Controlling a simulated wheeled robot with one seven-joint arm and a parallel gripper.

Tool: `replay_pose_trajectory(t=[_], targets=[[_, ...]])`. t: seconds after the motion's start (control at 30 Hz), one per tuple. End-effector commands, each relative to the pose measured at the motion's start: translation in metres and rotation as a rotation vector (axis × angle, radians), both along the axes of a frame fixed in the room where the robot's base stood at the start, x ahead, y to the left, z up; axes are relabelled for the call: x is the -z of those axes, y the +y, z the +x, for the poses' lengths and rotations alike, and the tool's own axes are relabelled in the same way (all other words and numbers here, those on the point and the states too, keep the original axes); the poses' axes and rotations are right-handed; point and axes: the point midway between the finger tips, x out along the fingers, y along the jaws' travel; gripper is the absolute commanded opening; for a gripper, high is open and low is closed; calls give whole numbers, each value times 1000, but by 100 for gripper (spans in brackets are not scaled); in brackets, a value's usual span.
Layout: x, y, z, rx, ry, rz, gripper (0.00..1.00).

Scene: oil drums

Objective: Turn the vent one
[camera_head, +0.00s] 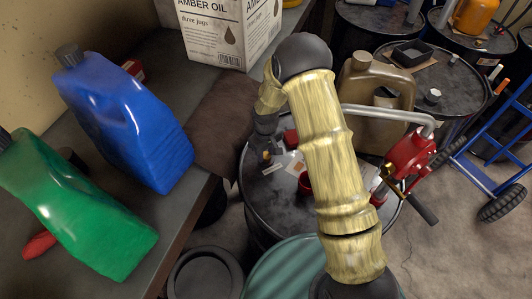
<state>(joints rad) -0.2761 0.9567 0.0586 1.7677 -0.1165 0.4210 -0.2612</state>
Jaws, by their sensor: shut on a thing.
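A black oil drum (330,222) stands in the middle, its top partly covered by my gold arm. My gripper (267,158) is small and dark at the end of the arm, low over the left part of the drum top near the rim. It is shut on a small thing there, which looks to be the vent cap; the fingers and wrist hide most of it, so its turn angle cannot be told. A red hand pump (408,157) with a grey pipe is fitted at the drum's right side.
A red cup (305,184) and paper cards lie on the drum top. A brown jug (375,100) stands behind my arm. Blue (125,120) and green (75,205) jugs and a carton (228,30) stand on the left bench. A blue hand truck (490,165) is at right.

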Motion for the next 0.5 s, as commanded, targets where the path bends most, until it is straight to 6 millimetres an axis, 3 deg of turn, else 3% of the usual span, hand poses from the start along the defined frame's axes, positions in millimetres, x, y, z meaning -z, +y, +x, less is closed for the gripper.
replay_pose_trajectory(t=[0.5], targets=[[1, 0, 1, 427, -2, -1, 10]])
